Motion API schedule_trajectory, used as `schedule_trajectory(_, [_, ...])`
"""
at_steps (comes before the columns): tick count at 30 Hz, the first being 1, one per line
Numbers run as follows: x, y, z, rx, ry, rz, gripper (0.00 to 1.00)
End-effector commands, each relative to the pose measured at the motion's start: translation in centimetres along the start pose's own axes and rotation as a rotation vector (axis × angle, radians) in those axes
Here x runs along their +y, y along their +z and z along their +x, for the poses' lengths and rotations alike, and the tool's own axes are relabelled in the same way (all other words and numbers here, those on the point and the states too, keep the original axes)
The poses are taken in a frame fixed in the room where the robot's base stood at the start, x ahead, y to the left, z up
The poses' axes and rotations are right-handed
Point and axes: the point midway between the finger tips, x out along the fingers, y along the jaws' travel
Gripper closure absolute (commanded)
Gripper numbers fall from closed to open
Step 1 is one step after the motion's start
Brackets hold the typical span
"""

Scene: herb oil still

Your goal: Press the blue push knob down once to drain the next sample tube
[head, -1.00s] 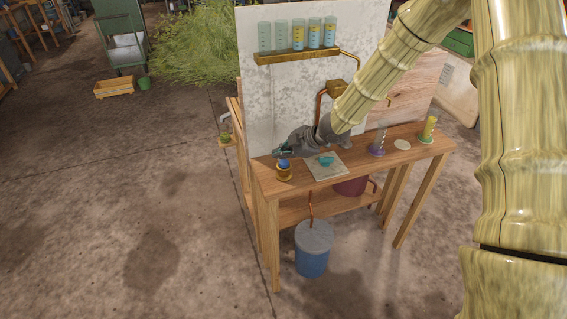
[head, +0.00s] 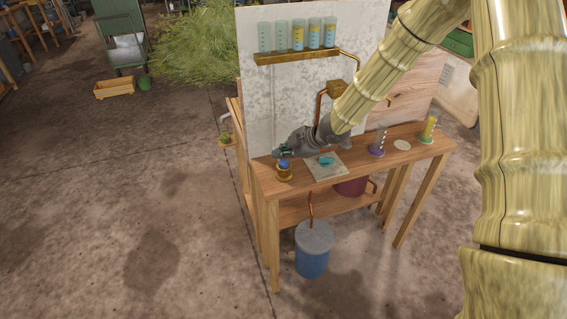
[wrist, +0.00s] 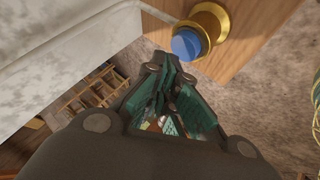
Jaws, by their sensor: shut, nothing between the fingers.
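The blue push knob (head: 284,164) sits in a brass collar (head: 285,175) at the left end of the wooden bench. In the wrist view the blue knob (wrist: 186,43) shows in its brass ring (wrist: 222,22), just beyond my fingertips. My gripper (head: 283,152) is shut and empty, right by the top of the knob in the head view. In the wrist view its fingertips (wrist: 160,72) are close together, below and left of the knob. I cannot tell whether they touch it. Several sample tubes (head: 297,38) stand on a brass rail on the upright panel; the left ones look empty, the others hold yellow and blue liquid.
A pale tile with a teal item (head: 326,161) lies right of the knob. A purple-based cylinder (head: 377,147), a white disc (head: 402,145) and a yellow cylinder (head: 429,129) stand further right. The upright panel (head: 300,100) rises behind the bench. A blue bucket (head: 312,253) stands below.

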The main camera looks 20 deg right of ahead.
Motion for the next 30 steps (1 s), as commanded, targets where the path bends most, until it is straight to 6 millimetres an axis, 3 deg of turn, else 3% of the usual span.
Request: schedule_trajectory(30, [-0.57, 0.53, 0.78, 0.0, 0.0, 0.0, 1.0])
